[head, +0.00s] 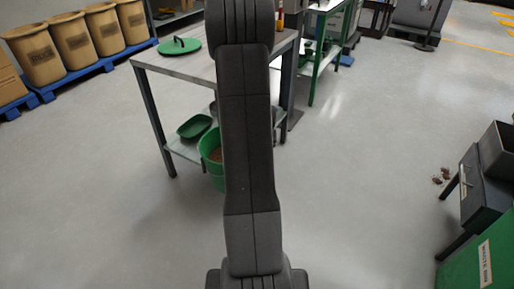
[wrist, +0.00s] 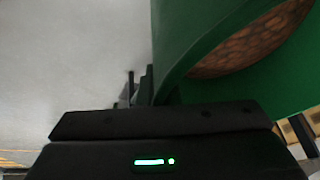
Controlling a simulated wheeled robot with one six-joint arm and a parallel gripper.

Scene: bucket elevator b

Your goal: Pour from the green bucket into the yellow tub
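The green bucket (head: 216,182) shows low at the front of the metal table, in front of its lower shelf, with brown contents; my arm hides its right part. In the wrist view the bucket (wrist: 172,40) fills the upper right, very close to my gripper, with brown rounded pieces inside. My gripper's dark body spans the bottom of the wrist view; its fingertips are not clear there and are hidden behind my arm in the head view. I cannot tell whether it grips the bucket. No yellow tub is visible in either view.
The metal table (head: 150,60) carries a green lid (head: 180,46); a dark green tray (head: 195,126) is on its lower shelf. Brown barrels (head: 72,45) stand on blue pallets at the left. A grey hopper (head: 497,150) and green box (head: 480,262) stand at the right. Open floor lies between.

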